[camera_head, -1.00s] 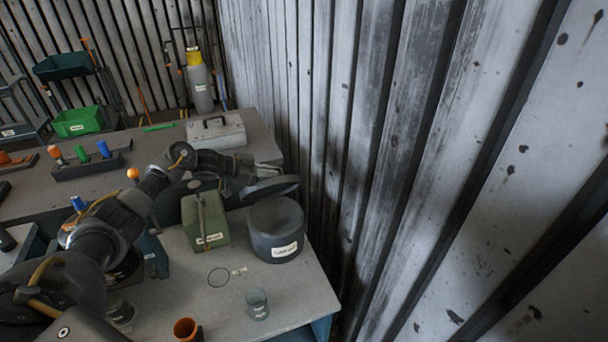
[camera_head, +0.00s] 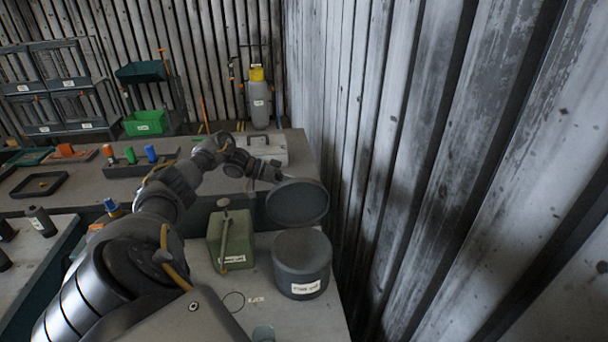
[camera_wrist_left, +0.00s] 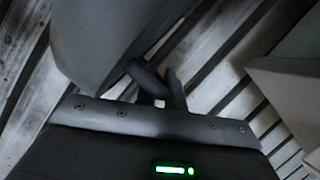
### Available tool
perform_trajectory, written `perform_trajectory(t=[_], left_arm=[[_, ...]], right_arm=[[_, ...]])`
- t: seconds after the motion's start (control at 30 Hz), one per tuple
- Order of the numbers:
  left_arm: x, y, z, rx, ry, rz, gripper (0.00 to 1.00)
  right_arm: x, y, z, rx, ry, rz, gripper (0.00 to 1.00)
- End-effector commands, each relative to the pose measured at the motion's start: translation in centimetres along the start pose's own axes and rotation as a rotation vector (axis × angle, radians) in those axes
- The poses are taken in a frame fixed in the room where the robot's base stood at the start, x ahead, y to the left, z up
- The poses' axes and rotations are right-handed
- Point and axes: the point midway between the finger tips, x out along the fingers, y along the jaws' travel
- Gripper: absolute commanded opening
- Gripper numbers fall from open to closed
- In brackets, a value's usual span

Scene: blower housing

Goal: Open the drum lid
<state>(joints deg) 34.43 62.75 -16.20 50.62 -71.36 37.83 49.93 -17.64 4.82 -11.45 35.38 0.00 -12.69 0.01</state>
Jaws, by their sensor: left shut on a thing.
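The dark grey drum (camera_head: 302,268) with a white label stands on the near bench against the wall. Its round lid (camera_head: 298,203) is raised behind and above the drum, steeply tilted with a broad face toward the head camera. My left gripper (camera_head: 274,176) is shut on the lid at its upper left edge. In the left wrist view, a large grey surface, likely the lid (camera_wrist_left: 115,35), fills the upper left beside the gripper fingers (camera_wrist_left: 157,84). The exact contact is hard to see. My right gripper is not in view.
A green canister (camera_head: 232,240) stands close left of the drum. A grey case (camera_head: 268,150) sits on the bench behind. The corrugated wall (camera_head: 400,180) is close on the right.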

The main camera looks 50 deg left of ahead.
Motion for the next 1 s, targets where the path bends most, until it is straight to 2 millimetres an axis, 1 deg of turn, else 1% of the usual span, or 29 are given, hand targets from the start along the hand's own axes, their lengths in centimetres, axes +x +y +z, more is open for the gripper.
perform_trajectory(t=[0.33, 0.37, 0.4, 0.43, 0.8, 0.93, 1.0], left_arm=[[0.1, -0.1, 0.2, -0.006, -0.01, 0.0, 0.0], [0.1, -0.1, 0.2, -0.006, -0.01, 0.0, 0.12], [0.1, -0.1, 0.2, -0.006, -0.01, 0.0, 0.17], [0.1, -0.1, 0.2, -0.006, -0.009, 0.0, 0.2], [-0.3, -0.1, 0.2, -0.003, -0.005, -0.001, 0.2], [-1.7, -0.3, 0.4, -0.003, -0.004, -0.004, 0.2], [-2.9, -0.3, 0.5, -0.003, -0.005, -0.005, 0.2]], right_arm=[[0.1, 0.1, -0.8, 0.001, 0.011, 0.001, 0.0], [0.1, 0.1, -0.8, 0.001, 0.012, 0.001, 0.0], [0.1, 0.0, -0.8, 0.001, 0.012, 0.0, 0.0], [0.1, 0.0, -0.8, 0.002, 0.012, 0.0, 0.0], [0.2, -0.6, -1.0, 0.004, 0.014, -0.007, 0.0], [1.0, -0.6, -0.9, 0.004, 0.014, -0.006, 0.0], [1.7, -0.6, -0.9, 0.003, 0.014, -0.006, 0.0]])
